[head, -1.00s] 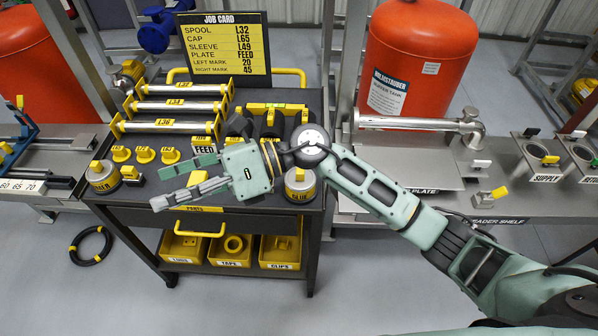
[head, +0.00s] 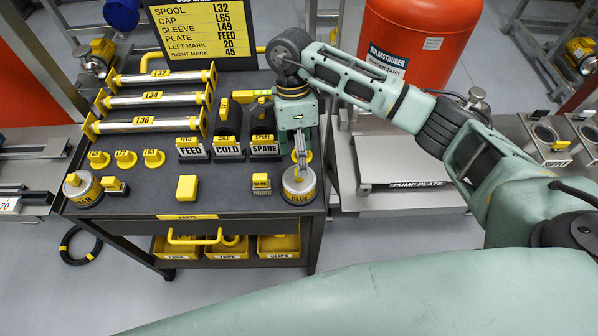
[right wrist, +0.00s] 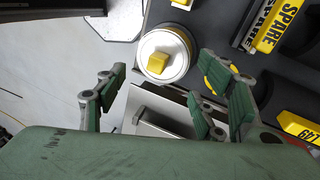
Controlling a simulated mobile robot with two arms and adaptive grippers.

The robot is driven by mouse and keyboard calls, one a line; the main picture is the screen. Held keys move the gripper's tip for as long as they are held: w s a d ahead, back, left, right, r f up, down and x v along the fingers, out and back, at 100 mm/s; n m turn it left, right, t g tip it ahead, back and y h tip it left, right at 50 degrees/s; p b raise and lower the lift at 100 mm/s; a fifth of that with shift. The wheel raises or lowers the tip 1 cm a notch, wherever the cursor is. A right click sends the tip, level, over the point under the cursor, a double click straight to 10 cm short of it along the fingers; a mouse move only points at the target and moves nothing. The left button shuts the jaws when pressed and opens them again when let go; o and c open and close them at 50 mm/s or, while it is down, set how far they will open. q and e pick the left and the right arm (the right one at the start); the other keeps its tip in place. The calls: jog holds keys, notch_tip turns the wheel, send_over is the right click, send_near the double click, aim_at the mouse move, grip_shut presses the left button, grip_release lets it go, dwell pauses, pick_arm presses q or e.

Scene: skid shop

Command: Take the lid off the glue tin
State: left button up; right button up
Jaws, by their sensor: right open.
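The glue tin (head: 299,197) stands upright at the right front corner of the dark cart top, its yellow label partly readable. Its pale round lid (head: 294,181) is on it. In the right wrist view the lid (right wrist: 149,73) carries a yellow block-shaped knob (right wrist: 166,51). My right gripper (head: 300,160) points down just above the tin and partly hides the lid and knob. My left gripper is not in view.
A similar tin (head: 82,188) stands at the cart's left front. A yellow block (head: 187,188) and a small yellow-topped piece (head: 261,183) stand between. FEED, COLD and SPARE blocks (head: 264,148) sit behind. The pump plate (head: 405,187) lies right of the cart.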

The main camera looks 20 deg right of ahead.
notch_tip(320, 180, down, 3)
jog(key=shift+a+r+p, duration=0.1)
jog(key=shift+p, duration=0.55)
jog(key=shift+x, duration=0.8)
jog(key=c, duration=0.8)
jog(key=shift+c, duration=1.3)
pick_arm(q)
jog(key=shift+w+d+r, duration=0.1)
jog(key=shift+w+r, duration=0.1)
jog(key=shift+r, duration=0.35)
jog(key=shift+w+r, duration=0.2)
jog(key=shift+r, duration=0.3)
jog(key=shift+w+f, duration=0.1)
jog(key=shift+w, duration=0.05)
pick_arm(e)
jog(key=shift+w, duration=0.1)
